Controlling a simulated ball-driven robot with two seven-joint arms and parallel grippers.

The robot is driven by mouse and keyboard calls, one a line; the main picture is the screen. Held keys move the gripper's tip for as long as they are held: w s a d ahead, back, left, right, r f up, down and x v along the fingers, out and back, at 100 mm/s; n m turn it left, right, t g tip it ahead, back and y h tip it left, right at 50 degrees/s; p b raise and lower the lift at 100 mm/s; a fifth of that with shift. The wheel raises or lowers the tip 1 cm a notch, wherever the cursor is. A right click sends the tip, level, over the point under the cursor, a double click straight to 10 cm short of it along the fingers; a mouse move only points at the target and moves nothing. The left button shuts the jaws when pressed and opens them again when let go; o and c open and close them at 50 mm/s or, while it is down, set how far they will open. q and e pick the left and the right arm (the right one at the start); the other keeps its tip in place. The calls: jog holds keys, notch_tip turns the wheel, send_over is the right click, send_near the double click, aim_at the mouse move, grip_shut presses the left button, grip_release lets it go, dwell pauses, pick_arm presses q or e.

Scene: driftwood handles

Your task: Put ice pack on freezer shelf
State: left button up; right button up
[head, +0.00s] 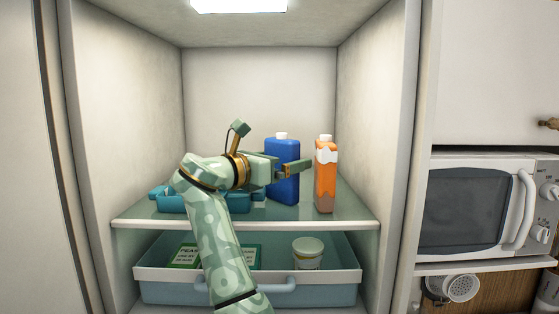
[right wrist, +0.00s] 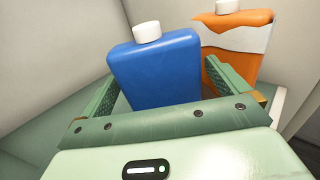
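The ice pack (head: 283,152), a blue flat bottle with a white cap, stands upright on the glass freezer shelf (head: 330,215). My right gripper (head: 300,168) is beside it, and one finger crosses in front of the pack. In the right wrist view the blue pack (right wrist: 158,70) shows between the two spread green fingers (right wrist: 160,78), with a narrow gap by the right finger. I cannot tell whether the left finger touches it. The fingers look open. My left gripper is not in view.
An orange and white carton (head: 326,178) stands close right of the pack. A teal tray (head: 175,200) is at the shelf's left, partly behind my arm. Below, an open drawer (head: 340,292) holds green packets and a tub (head: 308,252). A microwave (head: 470,210) is at right.

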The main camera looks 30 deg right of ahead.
jog(key=shift+r, duration=0.15)
jog(key=shift+s+a, duration=0.1)
jog(key=shift+a, duration=0.2)
jog(key=b+v, duration=0.4)
jog(key=v, duration=0.6)
jog(key=shift+s+a, duration=0.1)
jog(key=shift+a, duration=0.1)
jog(key=shift+s+a, duration=0.15)
jog(key=shift+a, duration=0.25)
